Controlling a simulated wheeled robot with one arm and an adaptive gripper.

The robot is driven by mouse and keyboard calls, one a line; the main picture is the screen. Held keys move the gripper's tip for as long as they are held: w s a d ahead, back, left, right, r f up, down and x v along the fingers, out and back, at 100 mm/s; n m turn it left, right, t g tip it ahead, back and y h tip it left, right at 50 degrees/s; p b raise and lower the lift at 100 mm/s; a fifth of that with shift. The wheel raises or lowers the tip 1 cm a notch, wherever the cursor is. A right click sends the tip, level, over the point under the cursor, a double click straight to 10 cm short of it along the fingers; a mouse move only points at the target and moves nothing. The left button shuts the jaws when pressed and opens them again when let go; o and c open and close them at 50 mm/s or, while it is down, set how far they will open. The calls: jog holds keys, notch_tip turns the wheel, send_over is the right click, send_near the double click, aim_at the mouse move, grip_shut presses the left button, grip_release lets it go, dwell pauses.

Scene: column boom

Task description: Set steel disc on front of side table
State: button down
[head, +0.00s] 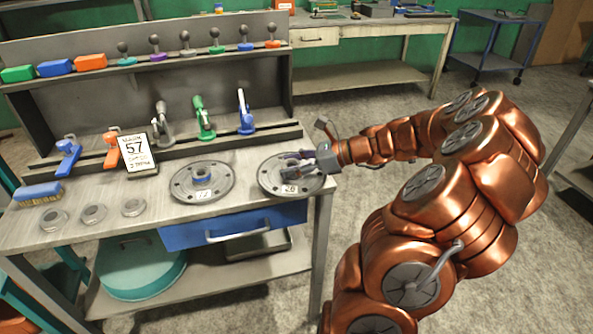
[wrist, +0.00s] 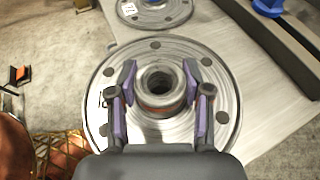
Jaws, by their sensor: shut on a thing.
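A round steel disc (head: 272,180) with a raised hub and a tag that seems to read 26 is at the right end of the workbench top. In the wrist view the disc (wrist: 155,50) shows several holes around its flange. My gripper (head: 298,163) is over this disc, its purple-padded fingers (wrist: 160,80) on either side of the hub, shut on it. The disc looks flat on or very close to the bench; I cannot tell if there is a gap. Which piece is the side table is unclear; a blue-framed cart (head: 497,17) stands at the back right.
A second disc (head: 180,188) with a blue hub lies left of mine on the workbench (head: 100,228). Clamps, a number sign (head: 137,150), small rings and a brush (head: 38,194) are further left. A long table (head: 350,41) stands behind. The floor (head: 375,120) between is open.

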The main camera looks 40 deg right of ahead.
aim_at(279, 155)
jog(key=w+d, duration=0.1)
jog(key=w, duration=0.2)
jog(key=w+d, duration=0.1)
jog(key=w, duration=0.2)
jog(key=w+d+p, duration=0.1)
jog(key=w, duration=0.2)
jog(key=shift+w+f, duration=0.15)
jog(key=shift+f, duration=0.2)
jog(key=shift+w+f, duration=0.15)
jog(key=shift+w, duration=0.2)
jog(key=shift+f+p, duration=0.3)
jog(key=shift+f, duration=1.35)
jog(key=shift+c, duration=2.4)
grip_release()
jog(key=shift+s+f, duration=0.1)
jog(key=shift+d, duration=0.1)
jog(key=b+v, duration=0.1)
jog(key=v, duration=1.1)
